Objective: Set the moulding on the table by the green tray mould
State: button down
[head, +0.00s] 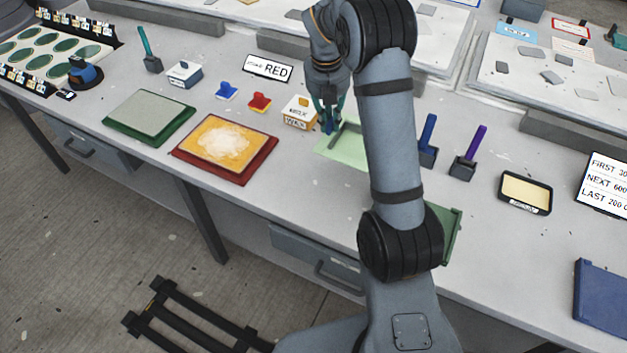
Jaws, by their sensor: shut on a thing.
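My gripper (328,128) is low over the middle of the table, pointing down. It is shut at the far left edge of a pale green, shallow tray-shaped moulding (337,150); the fingers hide the exact grip. My arm covers the moulding's right part, and I cannot tell whether it touches the table. A green tray mould with a grey-green face (150,117) lies to the left, beyond the red tray. Another green piece (452,237) shows at the table's front edge, mostly hidden behind my arm.
A red tray with a yellow and white face (225,145) lies between the left green mould and the moulding. A wax box (300,112) stands close left of my gripper. Blue (427,155) and purple (463,165) handled tools stand right of my arm. Table space right of these is partly clear.

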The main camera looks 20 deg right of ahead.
jog(key=shift+s+a+f+p, duration=0.1)
jog(key=shift+a+f+p, duration=0.5)
jog(key=shift+a+f, duration=4.95)
jog(key=shift+a+r, duration=0.1)
jog(key=shift+r, duration=0.05)
jog(key=c, duration=1.7)
grip_release()
jog(key=shift+c, duration=0.2)
jog(key=shift+o, duration=0.3)
notch_tip(320, 180, up, 12)
jog(key=s+a, duration=0.1)
